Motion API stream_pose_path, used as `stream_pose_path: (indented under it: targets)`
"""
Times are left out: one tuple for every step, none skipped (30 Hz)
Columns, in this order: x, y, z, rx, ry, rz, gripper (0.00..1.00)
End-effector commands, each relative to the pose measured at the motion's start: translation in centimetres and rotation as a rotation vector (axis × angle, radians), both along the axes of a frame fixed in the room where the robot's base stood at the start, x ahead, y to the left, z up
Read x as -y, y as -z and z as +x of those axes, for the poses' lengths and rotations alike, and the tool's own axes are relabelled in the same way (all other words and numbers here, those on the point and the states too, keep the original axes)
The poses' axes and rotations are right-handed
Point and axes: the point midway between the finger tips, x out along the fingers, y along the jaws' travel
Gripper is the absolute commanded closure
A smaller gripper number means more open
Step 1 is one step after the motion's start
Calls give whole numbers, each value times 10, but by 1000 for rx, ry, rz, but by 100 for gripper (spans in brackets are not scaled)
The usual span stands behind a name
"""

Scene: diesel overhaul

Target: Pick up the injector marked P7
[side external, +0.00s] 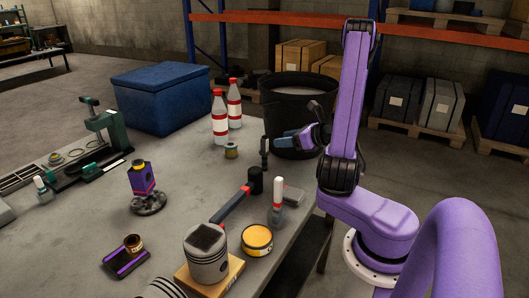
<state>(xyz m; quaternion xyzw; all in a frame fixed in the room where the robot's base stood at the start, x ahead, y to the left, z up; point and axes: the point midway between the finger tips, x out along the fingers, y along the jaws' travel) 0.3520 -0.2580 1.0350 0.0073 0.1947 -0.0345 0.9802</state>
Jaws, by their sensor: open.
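No P7 marking is legible in the side external view, so I cannot tell for sure which thing is the injector. A slim dark upright part (264,152) stands near the bench's far right edge and may be an injector. My gripper (283,140) is open, small in the picture, and points left. It appears above the bench edge, just right of the slim dark part and in front of the black bin. The gap between gripper and part is hard to judge. I see nothing held. A purple block with a yellow top (143,178) stands on a round metal base.
A small tin (231,151) and two red-capped bottles (219,118) stand left of the gripper. The black bin (295,105) is behind it. A hammer (231,206), white bottle (277,205), yellow tin (257,239) and piston (207,260) crowd the front. A blue crate (160,100) stands behind.

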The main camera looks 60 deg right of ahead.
Motion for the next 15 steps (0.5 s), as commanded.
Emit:
stream_pose_path:
  targets:
    - [0,2,4,0,-2,1,47]
    - [0,3,7,0,-3,0,47]
    - [1,4,10,0,-2,0,47]
    - [1,5,12,0,-2,0,47]
    - [1,6,14,-1,-2,1,47]
    - [1,8,17,-1,-2,1,47]
    - [1,8,19,-1,-2,1,47]
    - [1,10,24,-1,-4,0,47]
    - [2,13,29,-2,-2,0,47]
    - [2,14,32,-2,-4,-1,47]
    - [2,15,35,-2,-3,-1,47]
    - [2,16,37,-2,-1,0,47]
    - [2,16,38,-2,-1,0,47]
    - [3,17,39,-2,-1,0,47]
    - [3,17,41,-1,0,-1,47]
